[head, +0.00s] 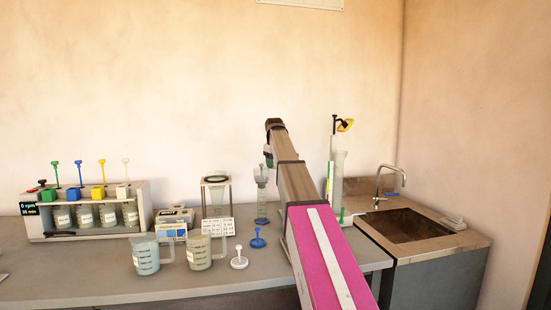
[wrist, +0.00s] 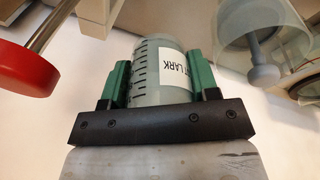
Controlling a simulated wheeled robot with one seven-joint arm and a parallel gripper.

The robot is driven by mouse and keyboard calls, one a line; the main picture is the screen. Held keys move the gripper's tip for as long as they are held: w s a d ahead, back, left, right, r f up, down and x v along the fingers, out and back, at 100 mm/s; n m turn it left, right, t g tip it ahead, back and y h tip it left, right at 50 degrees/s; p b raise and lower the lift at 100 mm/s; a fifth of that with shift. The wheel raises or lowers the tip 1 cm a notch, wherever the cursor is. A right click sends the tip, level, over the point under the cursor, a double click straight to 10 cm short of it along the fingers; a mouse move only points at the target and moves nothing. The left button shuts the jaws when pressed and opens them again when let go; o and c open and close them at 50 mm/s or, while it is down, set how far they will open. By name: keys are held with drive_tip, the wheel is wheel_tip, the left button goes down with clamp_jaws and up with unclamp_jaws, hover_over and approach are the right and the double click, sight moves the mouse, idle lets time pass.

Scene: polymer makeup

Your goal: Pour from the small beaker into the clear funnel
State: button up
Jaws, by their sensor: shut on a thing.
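The small beaker (wrist: 150,72) is clear grey with dark graduation marks and a white label. In the wrist view it sits between the green fingers of my gripper (wrist: 157,62), which is shut on it. In the head view my gripper (head: 268,156) is at the far end of my arm, above the bench. My arm partly hides it there, and I cannot tell the beaker's tilt or contents. The clear funnel (head: 216,184) stands in a frame at the bench's back, left of my gripper and apart from it.
A clear cylinder with a blue base (head: 262,219) stands below my gripper. Two jugs (head: 146,258) (head: 199,253), a white stopper-like piece (head: 239,262) and a blue one (head: 258,242) are in front. A stirrer rack (head: 90,228) is left, a sink (head: 408,225) right.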

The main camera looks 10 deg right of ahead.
drive_tip(key=shift+t+h, duration=0.4)
drive_tip(key=shift+h, duration=0.3)
drive_tip(key=v, duration=0.3)
drive_tip(key=w+v, duration=0.1)
drive_tip(key=v, duration=0.1)
drive_tip(key=shift+r, duration=0.2)
drive_tip(key=shift+s+a+r, duration=0.1)
drive_tip(key=shift+r, duration=0.1)
drive_tip(key=shift+a+r+h, duration=0.1)
drive_tip(key=shift+a+h, duration=0.05)
drive_tip(key=shift+h, duration=0.25)
drive_tip(key=shift+s+a+t+h, duration=0.4)
drive_tip(key=shift+t+h, duration=0.1)
drive_tip(key=shift+t, duration=0.1)
drive_tip(key=shift+w, duration=0.1)
